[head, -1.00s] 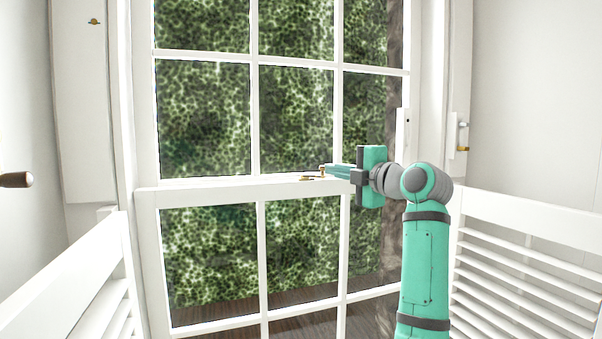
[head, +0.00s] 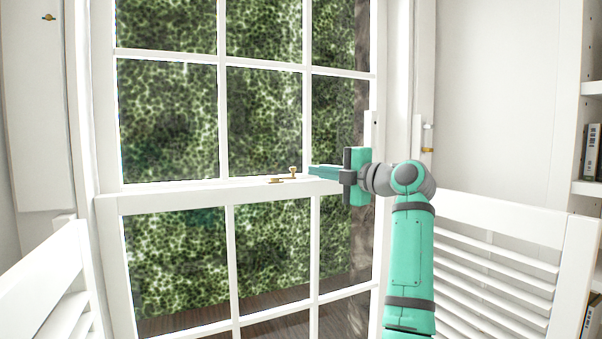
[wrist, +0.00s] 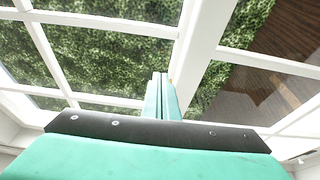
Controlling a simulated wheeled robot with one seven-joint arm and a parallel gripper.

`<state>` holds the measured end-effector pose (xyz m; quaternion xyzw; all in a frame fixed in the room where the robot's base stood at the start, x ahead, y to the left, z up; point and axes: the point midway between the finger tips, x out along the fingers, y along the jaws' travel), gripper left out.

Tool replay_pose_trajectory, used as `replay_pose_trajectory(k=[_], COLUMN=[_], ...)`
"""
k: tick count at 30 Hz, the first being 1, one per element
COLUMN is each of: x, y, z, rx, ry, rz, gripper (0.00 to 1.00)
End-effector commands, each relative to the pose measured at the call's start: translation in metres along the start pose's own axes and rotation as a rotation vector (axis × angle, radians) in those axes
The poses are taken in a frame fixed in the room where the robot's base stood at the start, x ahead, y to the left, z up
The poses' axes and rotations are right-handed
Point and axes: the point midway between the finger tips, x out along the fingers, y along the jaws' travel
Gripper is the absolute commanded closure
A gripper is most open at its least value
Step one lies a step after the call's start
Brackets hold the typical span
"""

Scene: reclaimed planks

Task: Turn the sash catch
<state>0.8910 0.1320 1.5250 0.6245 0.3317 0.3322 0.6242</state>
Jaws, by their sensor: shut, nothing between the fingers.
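The brass sash catch (head: 283,178) sits on the meeting rail of the white sash window (head: 160,190). It has a low flat part on the left and a small upright knob (head: 293,172) on the right. My gripper (head: 312,171) is shut and empty, level with the rail and just right of the knob, with a small gap between them in the head view. In the wrist view my closed fingers (wrist: 160,90) point at the window bars, and the catch cannot be made out there.
White louvred shutters stand open at the lower left (head: 50,280) and lower right (head: 490,260). A brass fitting (head: 428,151) is on the right frame. A bookshelf (head: 590,150) is at the far right.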

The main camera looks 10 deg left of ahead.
Motion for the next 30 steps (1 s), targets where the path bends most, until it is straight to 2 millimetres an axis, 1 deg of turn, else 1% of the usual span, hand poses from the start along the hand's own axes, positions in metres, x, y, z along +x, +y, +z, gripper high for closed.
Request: replay_pose_trajectory(k=[9,17,22,30], x=[-0.057,-0.095,-0.104,-0.105], y=[0.0,0.0,0.0,0.0], z=[0.022,0.038,0.042,0.042], rx=[0.0,0.0,-0.001,0.0], ry=[0.006,0.003,0.002,0.002], rz=[0.0,0.0,-0.001,-0.001], gripper=[1.0,1.0,1.0,1.0])
